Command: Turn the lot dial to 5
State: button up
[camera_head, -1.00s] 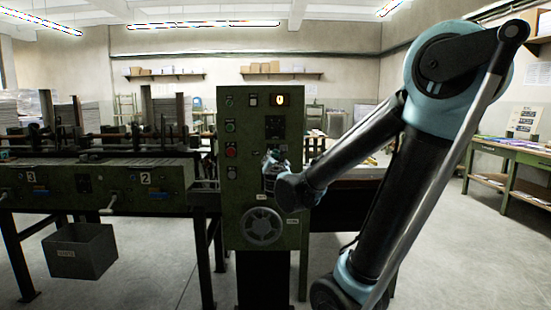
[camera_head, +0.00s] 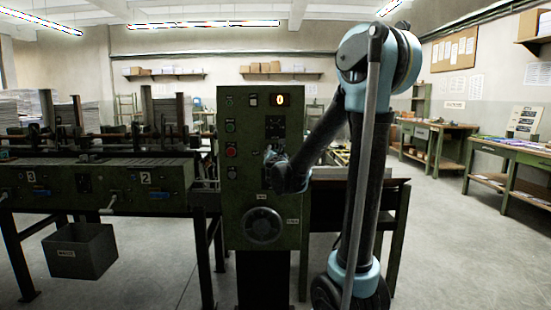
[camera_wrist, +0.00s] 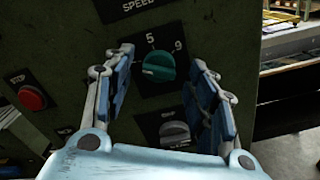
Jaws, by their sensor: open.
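In the wrist view a green-teal dial (camera_wrist: 158,66) sits on a black plate on the green panel, with the marks 5 above it and 9 to its upper right. A pale pointer line shows on the knob, but I cannot tell exactly which mark it faces. My gripper (camera_wrist: 160,88) is open, one blue-padded finger on each side of the dial, and no contact shows. In the head view my gripper (camera_head: 270,155) is in front of the green control cabinet (camera_head: 240,205) and hides the dial. The cabinet's lit display (camera_head: 280,100) reads 0.
A grey knob (camera_wrist: 174,131) lies just below the dial, near the right finger. A red stop button (camera_wrist: 32,97) is to the left. A handwheel (camera_head: 262,226) is low on the cabinet.

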jog(key=shift+w, duration=0.65)
jog(key=c, duration=1.1)
jog(key=shift+m, duration=0.4)
jog(key=m, duration=1)
jog(key=shift+s+d+f+m, duration=0.15)
jog(key=shift+d+m, duration=0.05)
jog(key=shift+m, duration=0.2)
jog(key=shift+o, duration=0.3)
